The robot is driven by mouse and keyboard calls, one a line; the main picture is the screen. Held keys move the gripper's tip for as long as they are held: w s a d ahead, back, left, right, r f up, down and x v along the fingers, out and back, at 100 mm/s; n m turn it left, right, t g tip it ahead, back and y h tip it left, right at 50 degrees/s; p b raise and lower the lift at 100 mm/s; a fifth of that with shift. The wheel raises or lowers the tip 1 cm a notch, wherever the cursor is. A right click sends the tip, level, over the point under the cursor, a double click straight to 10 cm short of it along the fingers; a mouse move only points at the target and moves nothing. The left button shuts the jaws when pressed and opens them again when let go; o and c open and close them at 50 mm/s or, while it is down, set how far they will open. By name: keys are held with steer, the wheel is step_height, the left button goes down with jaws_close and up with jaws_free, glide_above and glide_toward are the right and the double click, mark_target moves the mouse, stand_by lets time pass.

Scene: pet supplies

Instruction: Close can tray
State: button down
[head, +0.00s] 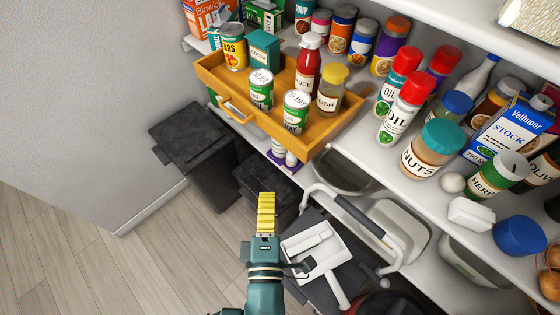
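The can tray (330,138) is an orange wooden drawer-like tray that sticks out from the shelf at the upper middle. A light wooden handle (236,114) is on its front. The tray holds several cans, including a yellow-labelled one (233,48) and two green-and-white ones (295,112), plus a teal box (264,50), a red sauce bottle (307,66) and a yellow-lidded jar (329,88). My gripper (266,200), with yellow fingers, is below the tray in the picture and apart from the handle. Its fingers overlap into one strip, so their opening is hidden.
A white shelf (378,160) crowded with jars and bottles runs to the right of the tray. Dark bins (193,140) stand below left. A dustpan (318,245) and a white basin (398,222) are right of my gripper. Wooden floor (165,255) is clear at lower left.

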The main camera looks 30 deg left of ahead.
steer(key=b, duration=0.2)
glide_toward(281, 136)
steer(key=w+a, duration=0.2)
steer(key=a, duration=0.2)
steer(key=shift+w+d+b, duration=0.25)
steer(key=shift+w+b, duration=0.1)
steer(key=shift+w, duration=0.55)
steer(key=shift+w+d+b, duration=0.25)
steer(key=shift+w+b, duration=0.05)
steer(key=shift+w, duration=0.55)
